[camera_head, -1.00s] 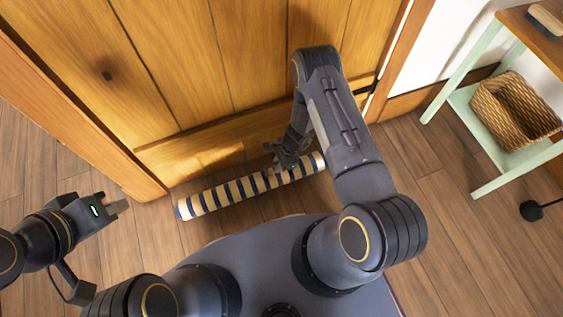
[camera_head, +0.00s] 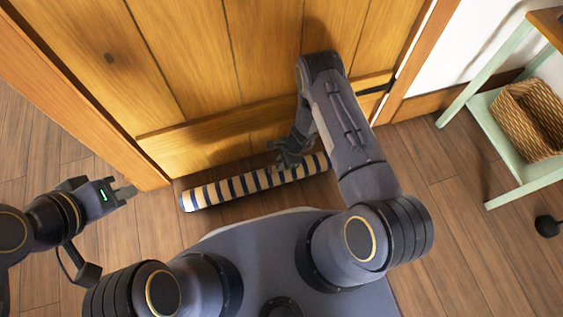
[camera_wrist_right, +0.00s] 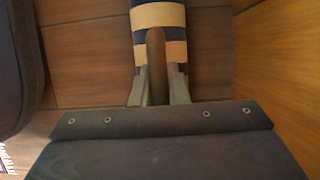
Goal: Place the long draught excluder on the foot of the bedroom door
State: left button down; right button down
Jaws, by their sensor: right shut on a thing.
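The draught excluder (camera_head: 236,187) is a long roll with navy and cream stripes. It lies along the floor in front of the wooden bedroom door (camera_head: 190,70), close to its foot; whether it touches the door I cannot tell. My right gripper (camera_head: 290,160) is shut on it, right of its middle. In the right wrist view the striped roll (camera_wrist_right: 158,14) runs up from between the fingers (camera_wrist_right: 157,85). My left gripper (camera_head: 127,192) is held out over the floor at the left, apart from the excluder; its two fingertips show a small gap.
A wooden door frame (camera_head: 85,100) stands at the left. At the right is a pale green stand (camera_head: 497,125) with a wicker basket (camera_head: 530,120) on its lower shelf, and a small black object (camera_head: 548,227) on the floor. Floor between them and my base is clear.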

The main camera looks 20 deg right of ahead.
jog(key=shift+f, duration=0.1)
jog(key=c, duration=1.4)
grip_release()
